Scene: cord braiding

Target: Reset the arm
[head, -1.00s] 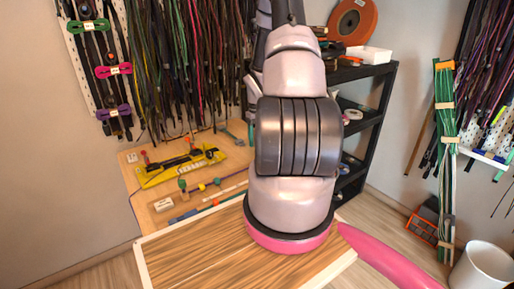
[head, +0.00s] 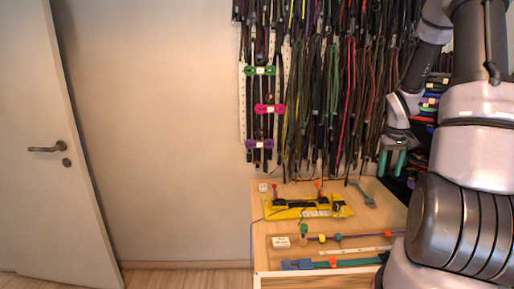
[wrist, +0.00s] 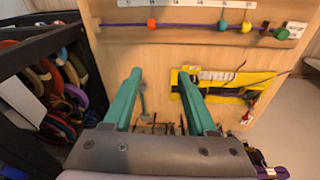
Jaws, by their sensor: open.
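My arm stands along the right side of the head view. My gripper (head: 391,164) points down with its two teal fingers apart, over the back right of the wooden worktable (head: 262,228). The wrist view shows the same open gripper (wrist: 160,76) with nothing between its fingers. A yellow tool (wrist: 218,86) lies on the table to the right of the fingers in the wrist view; it also shows in the head view (head: 338,207). A purple cord with coloured beads (head: 339,238) lies nearer the front of the table.
A white door (head: 40,120) is at the left, with bare wall beside it. Many hanging cords (head: 330,90) cover the wall behind the table. A dark shelf with coils (wrist: 62,40) stands close to the left of the gripper in the wrist view. A blue tool (head: 330,263) lies at the table's front.

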